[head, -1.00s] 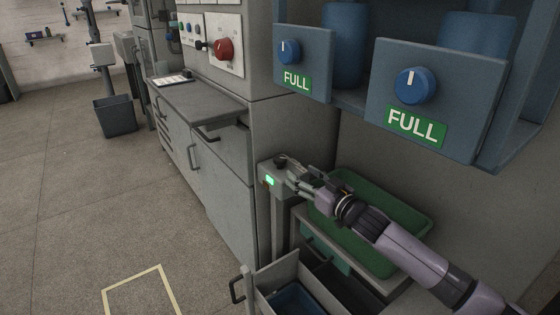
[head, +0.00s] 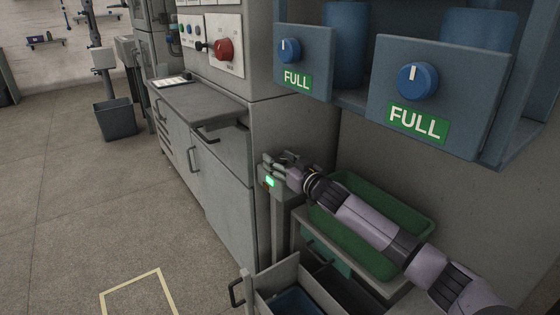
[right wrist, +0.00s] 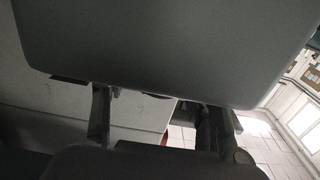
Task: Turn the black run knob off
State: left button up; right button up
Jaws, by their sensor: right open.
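The grey control post (head: 280,215) stands beside the cabinet, with a lit green lamp (head: 270,181) on its front. My right gripper (head: 277,157) is at the top of this post, open, with its fingers around where the black knob sits. The knob is mostly hidden by the fingers in the head view, and I cannot tell whether they touch it. In the right wrist view the two dark fingers (right wrist: 158,125) are apart, and a large grey surface covers the upper part. The knob does not show clearly there. My left gripper is not in view.
A green tray (head: 424,216) lies under my right arm, above an open drawer (head: 277,272). Blue boxes with FULL labels (head: 416,122) and blue knobs (head: 418,80) hang above. A red switch (head: 223,49) is on the cabinet panel.

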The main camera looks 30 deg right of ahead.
jog(key=shift+c, duration=0.3)
jog(key=c, duration=1.1)
